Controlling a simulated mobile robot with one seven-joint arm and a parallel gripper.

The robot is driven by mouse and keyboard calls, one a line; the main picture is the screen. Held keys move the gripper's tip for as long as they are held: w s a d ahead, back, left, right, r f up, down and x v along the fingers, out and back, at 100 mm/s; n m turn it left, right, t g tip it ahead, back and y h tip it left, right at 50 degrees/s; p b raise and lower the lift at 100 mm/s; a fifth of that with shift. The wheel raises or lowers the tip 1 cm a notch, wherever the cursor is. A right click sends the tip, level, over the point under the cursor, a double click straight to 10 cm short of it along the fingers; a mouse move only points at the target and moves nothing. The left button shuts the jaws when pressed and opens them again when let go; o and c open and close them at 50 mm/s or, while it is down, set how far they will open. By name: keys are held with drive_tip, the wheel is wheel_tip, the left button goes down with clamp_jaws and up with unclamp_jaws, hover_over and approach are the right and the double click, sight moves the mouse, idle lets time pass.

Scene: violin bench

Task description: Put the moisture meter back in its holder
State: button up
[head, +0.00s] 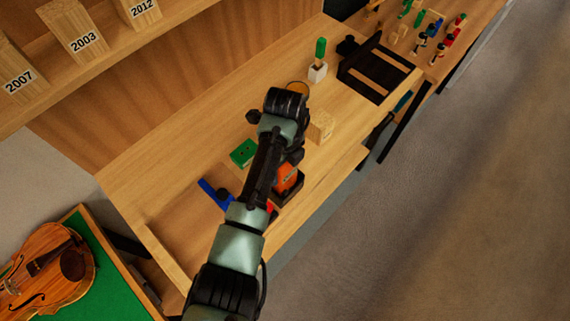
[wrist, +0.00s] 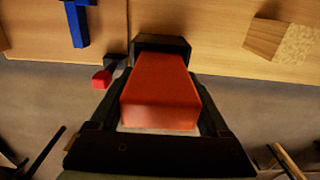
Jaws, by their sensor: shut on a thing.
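The moisture meter is an orange-red block (wrist: 160,92) in the wrist view, between the two dark fingers of my gripper (wrist: 160,80). My gripper is shut on it. In the head view the orange meter (head: 286,178) shows just right of my arm, which partly covers it. A black holder (head: 294,193) lies around or below the meter near the bench's front edge. In the wrist view a black box edge (wrist: 162,42), likely this holder, shows just beyond the meter's far end. I cannot tell whether the meter is inside it or above it.
A blue tool (head: 214,195) and a green block (head: 243,153) lie left of my arm. A wooden block (head: 321,127) stands to the right. A small red item (wrist: 101,80) is close to the left finger. A green-handled tool in a white stand (head: 318,73) is farther back.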

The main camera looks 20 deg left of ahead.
drive_tip(key=shift+f, duration=0.2)
drive_tip(key=o, duration=1.5)
wheel_tip(320, 180, up, 12)
drive_tip(key=shift+r, duration=0.1)
drive_tip(key=shift+r+p, duration=0.45)
drive_tip(key=shift+p, duration=0.2)
